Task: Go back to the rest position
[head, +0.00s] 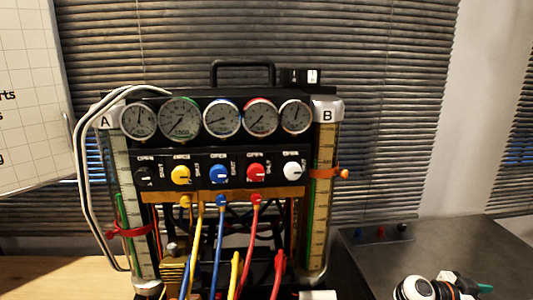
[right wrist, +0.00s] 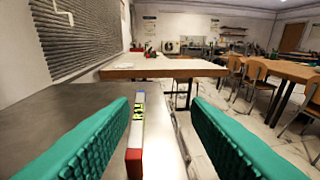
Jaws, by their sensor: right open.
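The gauge rig (head: 220,165) stands upright in the middle of the head view, with a row of round gauges, coloured knobs and yellow, blue and red hoses below. Column A (head: 140,220) is at its left and column B (head: 322,200) at its right. My right gripper shows by its teal finger (head: 475,284) at the bottom right of the head view, apart from the rig. In the right wrist view my right gripper (right wrist: 160,102) has its two teal fingers wide apart, with nothing held between them. My left gripper is not in view.
A slim bar (right wrist: 135,135) with a yellow label and red end shows between the fingers' lines of sight. The dark grey bench top (head: 440,250) is mostly bare at right. A wooden table (right wrist: 165,68) and chairs (right wrist: 250,75) stand farther off. Blinds cover the back wall.

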